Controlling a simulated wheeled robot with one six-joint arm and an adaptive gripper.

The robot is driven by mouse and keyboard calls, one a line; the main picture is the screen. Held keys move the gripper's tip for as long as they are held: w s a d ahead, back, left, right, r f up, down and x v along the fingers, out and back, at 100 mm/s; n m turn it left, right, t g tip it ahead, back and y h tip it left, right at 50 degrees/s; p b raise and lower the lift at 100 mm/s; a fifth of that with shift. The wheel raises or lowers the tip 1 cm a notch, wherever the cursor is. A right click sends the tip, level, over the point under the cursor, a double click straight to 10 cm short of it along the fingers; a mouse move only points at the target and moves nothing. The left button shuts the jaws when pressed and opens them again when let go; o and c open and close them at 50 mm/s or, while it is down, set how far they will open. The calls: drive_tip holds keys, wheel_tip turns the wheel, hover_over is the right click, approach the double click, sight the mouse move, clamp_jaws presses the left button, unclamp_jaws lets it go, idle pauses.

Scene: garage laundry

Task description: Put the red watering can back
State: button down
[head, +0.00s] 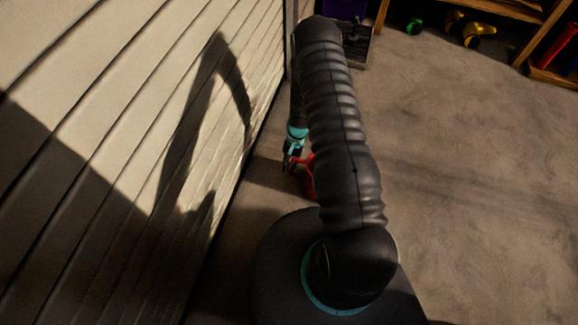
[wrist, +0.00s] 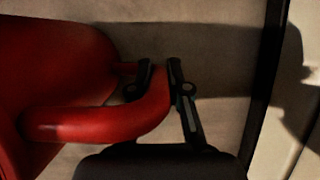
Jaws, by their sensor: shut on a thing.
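The red watering can (head: 308,178) is low by the wall in the head view, mostly hidden behind my arm. In the wrist view its red body (wrist: 50,70) fills the left side, and its curved handle (wrist: 100,122) reaches right to my gripper. My gripper (wrist: 158,68) is shut on the handle, with one dark finger on each side of its end. In the head view my gripper (head: 290,164) is beside the can, on its left. I cannot tell whether the can touches the floor.
A pale slatted wall (head: 130,120) runs close along the left. A dark crate (head: 356,50) with a purple thing (head: 343,8) stands at the back. A wooden shelf (head: 505,10) is at the upper right, with green and yellow items near it. The concrete floor (head: 470,190) on the right is clear.

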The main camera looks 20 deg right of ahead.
drive_tip(key=c, duration=1.1)
unclamp_jaws()
drive_tip(key=shift+f, duration=0.1)
drive_tip(key=shift+c, duration=0.2)
